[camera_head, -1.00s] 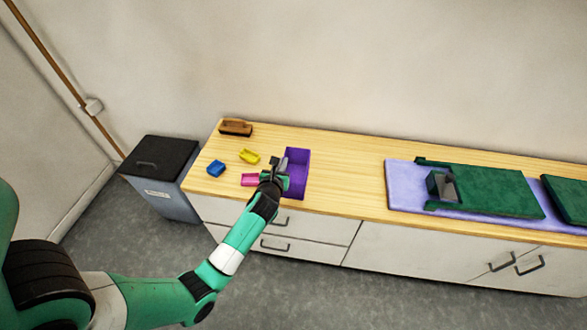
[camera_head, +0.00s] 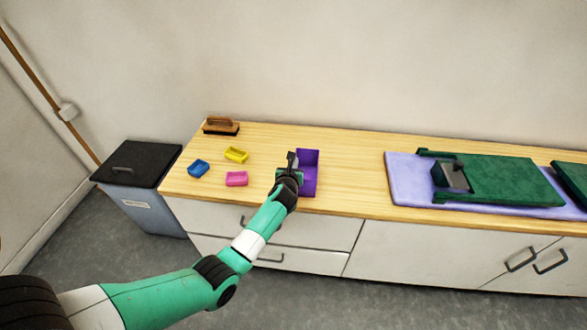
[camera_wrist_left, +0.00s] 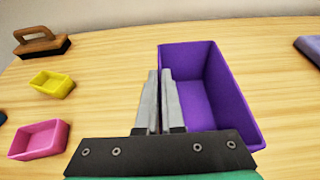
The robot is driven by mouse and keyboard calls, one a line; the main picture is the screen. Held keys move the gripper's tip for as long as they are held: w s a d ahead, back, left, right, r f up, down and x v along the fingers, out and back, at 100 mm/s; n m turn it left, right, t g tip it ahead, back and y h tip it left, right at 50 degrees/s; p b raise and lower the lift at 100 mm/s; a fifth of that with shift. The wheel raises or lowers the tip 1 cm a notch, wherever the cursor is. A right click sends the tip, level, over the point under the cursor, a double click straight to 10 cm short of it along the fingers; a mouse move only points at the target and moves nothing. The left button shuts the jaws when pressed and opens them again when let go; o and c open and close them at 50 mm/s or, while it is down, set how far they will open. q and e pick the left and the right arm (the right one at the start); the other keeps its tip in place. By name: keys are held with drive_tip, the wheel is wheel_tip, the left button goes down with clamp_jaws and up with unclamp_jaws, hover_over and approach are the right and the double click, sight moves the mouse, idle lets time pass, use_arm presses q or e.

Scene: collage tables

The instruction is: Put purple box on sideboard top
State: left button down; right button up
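The purple box (camera_head: 310,174) is an open-topped rectangular tray at the front middle-left of the wooden sideboard top (camera_head: 350,180). It looks upright and at the level of the top; I cannot tell whether it rests fully on it. My left gripper (camera_head: 291,160) is at the box's left side. In the left wrist view, the fingers of the left gripper (camera_wrist_left: 160,100) are nearly together, one on each side of the left wall of the purple box (camera_wrist_left: 225,95), pinching it. The lower part of that wall is hidden by the gripper. My right gripper is not in view.
Pink (camera_head: 237,179), yellow (camera_head: 236,155) and blue (camera_head: 198,168) small trays and a brush (camera_head: 221,126) lie left of the box. A lavender mat (camera_head: 402,180) with a green object (camera_head: 510,183) lies right. Bare wood separates box and mat. A lidded bin (camera_head: 140,165) stands left.

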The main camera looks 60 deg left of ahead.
use_arm(q)
drive_tip(key=shift+r, duration=0.1)
drive_tip(key=c, duration=1.1)
unclamp_jaws()
drive_tip(key=shift+o, duration=0.2)
drive_tip(key=shift+s+d+r+p, duration=0.1)
drive_tip(key=shift+d+r+p, duration=0.1)
drive_tip(key=shift+r+p, duration=0.15)
drive_tip(key=p+v, duration=0.6)
drive_tip(key=v, duration=0.5)
drive_tip(key=shift+s+d+p, duration=0.15)
drive_tip(key=shift+p, duration=0.15)
